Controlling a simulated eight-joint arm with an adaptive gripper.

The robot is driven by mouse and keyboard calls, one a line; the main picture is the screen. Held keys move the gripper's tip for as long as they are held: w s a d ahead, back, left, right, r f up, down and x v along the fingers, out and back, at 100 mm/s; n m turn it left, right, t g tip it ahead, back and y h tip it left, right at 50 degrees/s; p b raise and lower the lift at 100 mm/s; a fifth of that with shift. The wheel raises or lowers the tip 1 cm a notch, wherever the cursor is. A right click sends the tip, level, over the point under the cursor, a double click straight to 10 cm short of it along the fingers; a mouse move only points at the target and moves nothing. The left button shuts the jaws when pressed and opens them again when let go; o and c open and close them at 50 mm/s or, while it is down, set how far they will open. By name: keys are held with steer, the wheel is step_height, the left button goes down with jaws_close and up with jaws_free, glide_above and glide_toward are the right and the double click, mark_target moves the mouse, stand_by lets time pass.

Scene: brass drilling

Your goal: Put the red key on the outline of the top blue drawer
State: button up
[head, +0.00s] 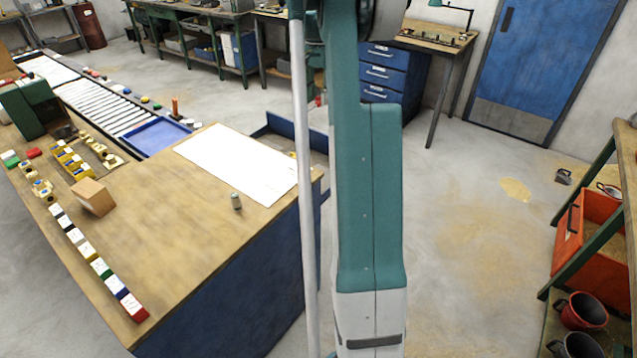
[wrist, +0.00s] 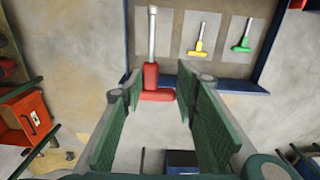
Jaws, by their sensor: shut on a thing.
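The red key (wrist: 151,76) has a red T-shaped handle and a grey shaft (wrist: 152,32). In the wrist view my gripper (wrist: 158,92) is shut on the key's red crossbar, with the shaft pointing up the picture. In the head view the open drawer (head: 272,121) juts from the bench, partly hidden by my arm. My gripper and the red key do not show there.
A yellow key (wrist: 198,40) and a green key (wrist: 244,38) lie on pale rectangles in the drawer. An orange toolbox (head: 590,230) stands at the right.

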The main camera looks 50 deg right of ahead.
steer(key=shift+s+d+f, duration=0.5)
steer(key=shift+s+d, duration=0.05)
steer(key=shift+s, duration=0.15)
step_height(320, 180, down, 24)
steer(key=shift+f, duration=0.2)
steer(key=shift+f+b, duration=0.8)
steer(key=shift+f, duration=2.3)
steer(key=shift+f+b, duration=0.45)
steer(key=shift+f, duration=1.4)
steer(key=shift+f, duration=0.1)
